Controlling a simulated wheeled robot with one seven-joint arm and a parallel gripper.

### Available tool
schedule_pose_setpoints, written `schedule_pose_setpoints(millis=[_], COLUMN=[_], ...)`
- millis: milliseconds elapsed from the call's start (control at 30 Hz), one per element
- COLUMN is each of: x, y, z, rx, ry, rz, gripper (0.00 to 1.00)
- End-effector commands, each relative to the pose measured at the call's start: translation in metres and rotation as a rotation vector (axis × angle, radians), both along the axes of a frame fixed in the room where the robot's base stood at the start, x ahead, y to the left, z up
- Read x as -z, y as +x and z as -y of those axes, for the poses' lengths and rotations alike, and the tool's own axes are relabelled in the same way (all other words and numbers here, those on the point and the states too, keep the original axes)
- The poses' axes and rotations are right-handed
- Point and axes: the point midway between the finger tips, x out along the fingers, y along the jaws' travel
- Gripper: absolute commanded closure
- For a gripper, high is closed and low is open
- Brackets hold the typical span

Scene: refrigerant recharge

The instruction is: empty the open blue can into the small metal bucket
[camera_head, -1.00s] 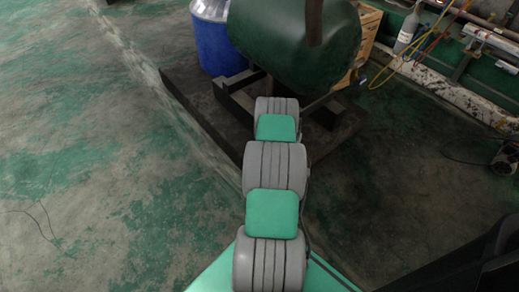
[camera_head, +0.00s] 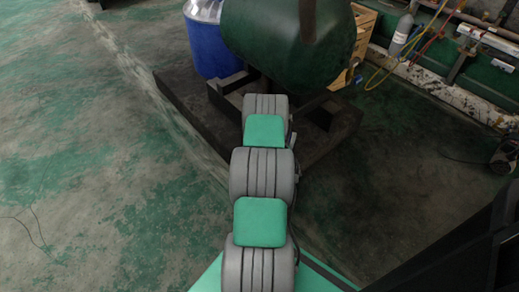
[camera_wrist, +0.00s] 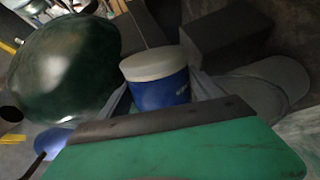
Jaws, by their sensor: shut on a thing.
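The blue can (camera_wrist: 158,88) shows in the middle of the wrist view, with a pale cream top. My gripper (camera_wrist: 160,92) has light grey fingers on both sides of the can and is shut on it. The can looks slightly tilted in that view, and its contents cannot be made out. In the head view the gripper and can are hidden beyond my arm and the green tank. I cannot make out the small metal bucket for certain in either view.
A large dark green tank (camera_head: 288,40) stands on a dark platform (camera_head: 335,130); the tank also fills the wrist view's left (camera_wrist: 65,65). A blue drum (camera_head: 212,48) with a silvery top stands behind. A wooden crate (camera_head: 363,28) is beyond. The left floor is clear.

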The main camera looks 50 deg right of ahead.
Motion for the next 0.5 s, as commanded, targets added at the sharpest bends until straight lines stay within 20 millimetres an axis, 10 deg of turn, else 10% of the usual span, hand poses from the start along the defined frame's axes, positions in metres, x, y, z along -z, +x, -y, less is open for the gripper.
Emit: schedule_pose_setpoints(millis=[500], x=[0.0017], y=[-0.0021], z=[0.003], rx=[0.003], ry=[-0.026], rz=[-0.057], gripper=[0.82])
